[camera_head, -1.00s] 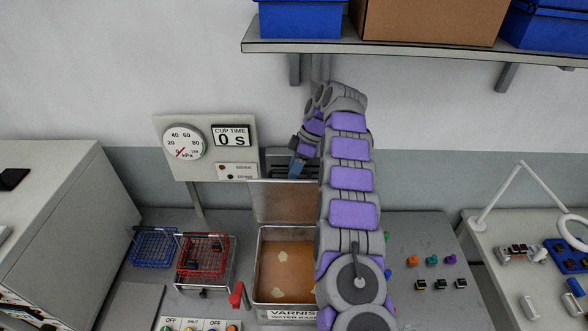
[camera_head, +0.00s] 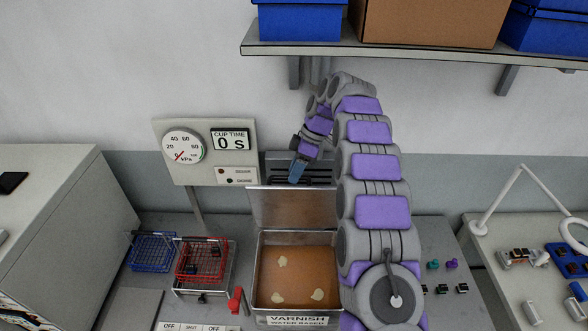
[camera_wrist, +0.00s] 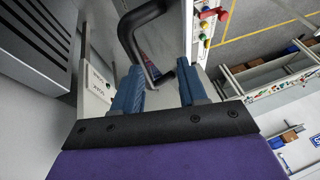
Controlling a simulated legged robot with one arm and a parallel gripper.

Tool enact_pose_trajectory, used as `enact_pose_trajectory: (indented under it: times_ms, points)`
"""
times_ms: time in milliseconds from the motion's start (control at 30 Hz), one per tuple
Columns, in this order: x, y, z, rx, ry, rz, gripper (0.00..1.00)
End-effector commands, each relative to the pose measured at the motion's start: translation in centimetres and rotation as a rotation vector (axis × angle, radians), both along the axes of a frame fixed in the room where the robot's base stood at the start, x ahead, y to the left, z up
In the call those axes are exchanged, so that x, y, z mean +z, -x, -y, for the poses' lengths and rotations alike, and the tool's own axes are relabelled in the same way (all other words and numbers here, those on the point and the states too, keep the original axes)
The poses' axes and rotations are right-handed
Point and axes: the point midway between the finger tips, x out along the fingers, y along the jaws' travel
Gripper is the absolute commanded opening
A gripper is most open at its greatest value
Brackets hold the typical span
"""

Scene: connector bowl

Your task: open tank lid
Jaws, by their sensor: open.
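The varnish tank (camera_head: 254,275) is an open metal box with orange-brown liquid and pale blobs in it. Its lid (camera_head: 290,208) stands raised along the tank's back edge. My gripper (camera_head: 297,172) is above and behind the lid's top edge in the head view. In the wrist view my gripper (camera_wrist: 160,88) is open, with two blue fingers apart and nothing clamped between them. A black bent handle (camera_wrist: 130,38) is just beyond the fingertips, its lower end reaching across the gap. I cannot tell whether it touches a finger.
A blue wire basket (camera_head: 153,251) and a red wire basket (camera_head: 202,259) stand left of the tank. A red handle (camera_head: 235,300) is at the tank's left front. A gauge panel (camera_head: 205,150) is behind, and a shelf (camera_head: 420,50) with boxes hangs above.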

Motion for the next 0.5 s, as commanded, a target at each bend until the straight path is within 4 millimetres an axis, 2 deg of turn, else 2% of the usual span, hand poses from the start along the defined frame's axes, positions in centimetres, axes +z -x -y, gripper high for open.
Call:
enact_pose_trajectory:
  times_ms: [500]
  points:
    - [0.4,4.9,0.9,0.000,0.000,-0.003,0.42]
